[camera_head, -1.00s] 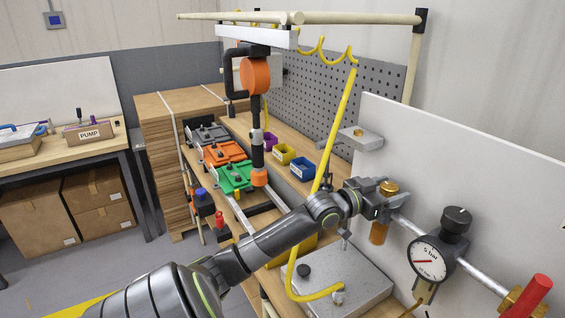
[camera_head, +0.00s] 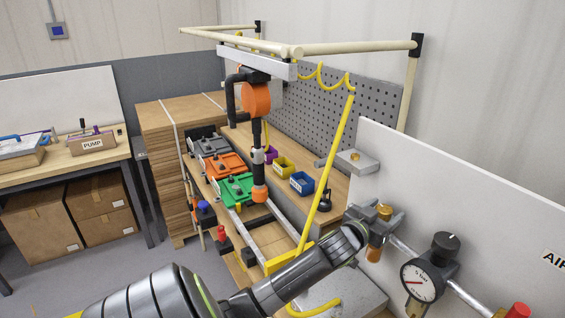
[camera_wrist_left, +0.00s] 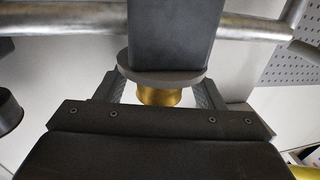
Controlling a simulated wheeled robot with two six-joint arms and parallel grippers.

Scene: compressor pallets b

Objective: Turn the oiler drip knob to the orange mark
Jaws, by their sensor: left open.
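The oiler on the metal air pipe has a brass drip knob (camera_head: 385,211) on top and an amber bowl (camera_head: 374,254) below. My left gripper (camera_head: 383,220) is at the oiler, partly covering it in the head view. In the left wrist view the brass knob (camera_wrist_left: 160,96) shows between the two open fingers of my left gripper (camera_wrist_left: 157,92), with a gap visible on each side. A grey disc (camera_wrist_left: 135,75) and a dark block (camera_wrist_left: 175,35) are beyond the knob there. I cannot make out the orange mark. My right gripper is not in view.
A pressure gauge (camera_head: 417,283) with a black knob (camera_head: 446,242) sits on the pipe (camera_head: 468,297) right of the oiler. A red part (camera_head: 518,311) is farther right. A white panel (camera_head: 450,190) stands behind.

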